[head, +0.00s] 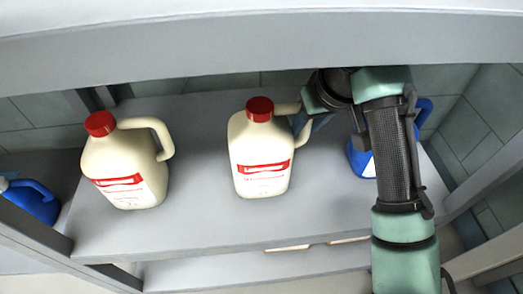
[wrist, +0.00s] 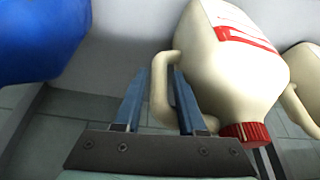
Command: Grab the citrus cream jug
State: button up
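Two cream-coloured jugs with red caps and red label bands stand upright on the shelf in the head view: one in the middle (head: 262,160), one at left (head: 125,170). Their label text is too small to read, so I cannot tell which is citrus. My gripper (wrist: 160,78) is at the middle jug's handle (wrist: 159,95), right of that jug in the head view. In the wrist view the jug body (wrist: 222,75) is right of the fingers. The fingers are apart, one on each side of the handle, the right one inside its loop. A firm hold does not show.
A blue jug (head: 360,158) stands behind my arm at right; a blue thing fills the wrist view's upper left (wrist: 40,38). Another blue jug (head: 33,204) is at far left. A shelf board (head: 230,45) hangs above, and an upright (head: 485,185) stands at right.

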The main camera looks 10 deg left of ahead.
jog(key=shift+c, duration=0.2)
grip_shut()
dwell(1.1)
